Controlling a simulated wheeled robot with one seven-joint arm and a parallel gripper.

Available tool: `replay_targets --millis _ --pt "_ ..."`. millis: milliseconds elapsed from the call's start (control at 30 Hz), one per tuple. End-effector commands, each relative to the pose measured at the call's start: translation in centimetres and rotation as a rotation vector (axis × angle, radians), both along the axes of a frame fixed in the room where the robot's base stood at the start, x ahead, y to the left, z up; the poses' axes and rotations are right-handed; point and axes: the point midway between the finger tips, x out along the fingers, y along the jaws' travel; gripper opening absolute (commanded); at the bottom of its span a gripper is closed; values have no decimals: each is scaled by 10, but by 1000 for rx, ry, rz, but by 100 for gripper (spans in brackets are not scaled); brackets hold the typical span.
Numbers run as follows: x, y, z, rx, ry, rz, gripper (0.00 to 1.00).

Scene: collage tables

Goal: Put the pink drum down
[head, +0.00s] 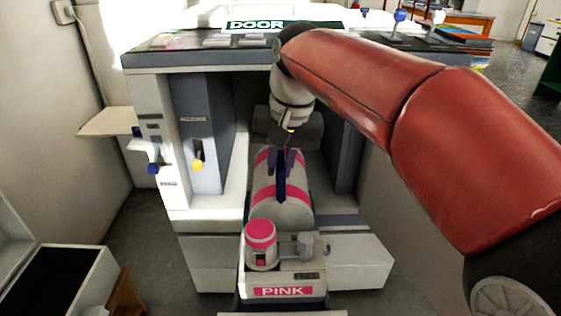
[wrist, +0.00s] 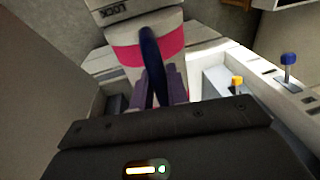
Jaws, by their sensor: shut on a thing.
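The pink drum (head: 267,200) is a pale grey cylinder with pink bands, lying lengthwise in the middle bay of the grey and white machine. It also shows in the wrist view (wrist: 125,25). My gripper (head: 283,160) is shut on the dark blue handle (head: 281,190) along the drum's top. In the wrist view my gripper's fingers (wrist: 160,88) stand on both sides of the handle (wrist: 150,50). The drum's underside is hidden, so I cannot tell whether it rests on the bay or hangs just above it.
A pink-capped canister (head: 261,248) and a grey knob stand on the front ledge above the PINK label (head: 284,291). The machine's walls flank the drum, with a yellow-knobbed lever (head: 197,164) at left. The machine top (head: 180,50) overhangs behind. An open box (head: 62,280) stands lower left.

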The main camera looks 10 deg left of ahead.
Motion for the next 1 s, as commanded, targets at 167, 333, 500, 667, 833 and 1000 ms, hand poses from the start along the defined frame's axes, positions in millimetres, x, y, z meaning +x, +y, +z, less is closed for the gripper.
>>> replay_targets --millis 167,333,500,667,833,1000 --pt "0 0 -9 4 -5 0 0" --pt "0 0 -24 3 -4 2 0" --pt "0 0 -43 4 -5 1 0" --pt "0 0 -45 4 -6 0 0" --pt "0 0 -46 4 -6 0 0" --pt "0 0 -49 1 -2 1 32"
